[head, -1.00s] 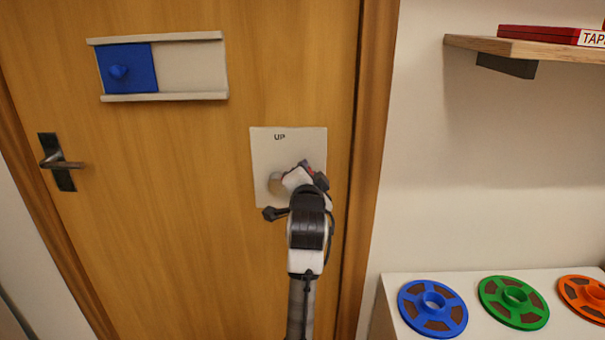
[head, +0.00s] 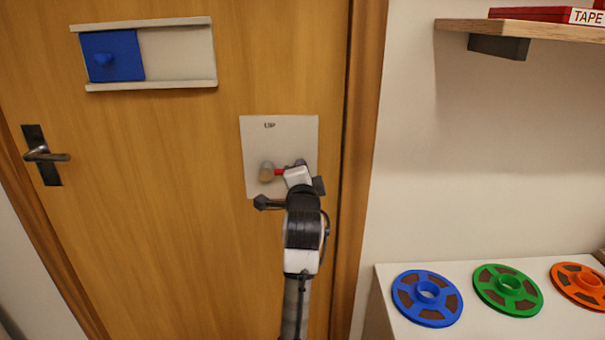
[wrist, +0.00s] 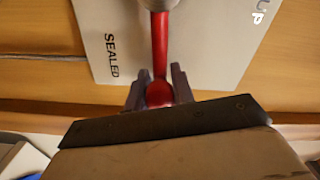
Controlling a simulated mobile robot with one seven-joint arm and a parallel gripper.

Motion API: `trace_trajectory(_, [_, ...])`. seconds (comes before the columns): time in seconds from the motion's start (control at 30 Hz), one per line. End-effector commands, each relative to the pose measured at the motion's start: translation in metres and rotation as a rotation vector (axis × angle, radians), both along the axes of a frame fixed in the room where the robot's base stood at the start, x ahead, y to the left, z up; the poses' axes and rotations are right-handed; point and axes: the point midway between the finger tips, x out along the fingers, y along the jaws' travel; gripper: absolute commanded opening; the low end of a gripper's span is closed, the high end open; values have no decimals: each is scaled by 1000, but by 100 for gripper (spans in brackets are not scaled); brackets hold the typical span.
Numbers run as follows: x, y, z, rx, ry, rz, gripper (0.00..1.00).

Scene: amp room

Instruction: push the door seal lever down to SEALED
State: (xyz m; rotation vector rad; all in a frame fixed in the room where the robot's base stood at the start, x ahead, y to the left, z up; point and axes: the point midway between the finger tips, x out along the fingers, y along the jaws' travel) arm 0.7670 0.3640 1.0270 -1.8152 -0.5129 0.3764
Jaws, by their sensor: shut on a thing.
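The door seal lever is a red bar (wrist: 160,45) with a round red knob end, on a pale plate (head: 252,145) on the wooden door. Its grey round hub (head: 266,171) shows in the head view, with a short red stretch of lever pointing right, about level. My gripper (wrist: 160,88) is shut on the knob end, one finger on each side. In the head view my gripper (head: 300,165) hides that end. The plate reads "UP" (head: 269,125) at the top; "SEALED" (wrist: 112,55) shows only in the wrist view and is hidden by my arm in the head view.
A door handle (head: 42,156) and a blue sliding panel (head: 113,55) in a pale track are on the door at left. At right, a white surface holds blue (head: 427,297), green (head: 508,290) and orange (head: 580,283) reels below a wooden shelf (head: 530,32).

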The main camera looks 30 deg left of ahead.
Motion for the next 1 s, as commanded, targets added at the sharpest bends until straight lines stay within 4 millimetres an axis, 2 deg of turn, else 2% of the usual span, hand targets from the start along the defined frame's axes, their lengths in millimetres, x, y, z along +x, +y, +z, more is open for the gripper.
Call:
trace_trajectory(0.13, [0,0,-2,-1,5,1,0])
trace_trajectory(0.17, [0,0,-2,-1,5,1,25])
trace_trajectory(0.33, [0,0,-2,-1,3,1,46])
trace_trajectory(0.6, [-1,0,-1,-1,2,0,46])
trace_trajectory(0.73, [-8,-5,-2,-2,1,1,46])
trace_trajectory(0.87, [-27,-16,-3,-1,-1,1,46])
trace_trajectory(1.0, [-55,-33,-3,-1,-1,1,46])
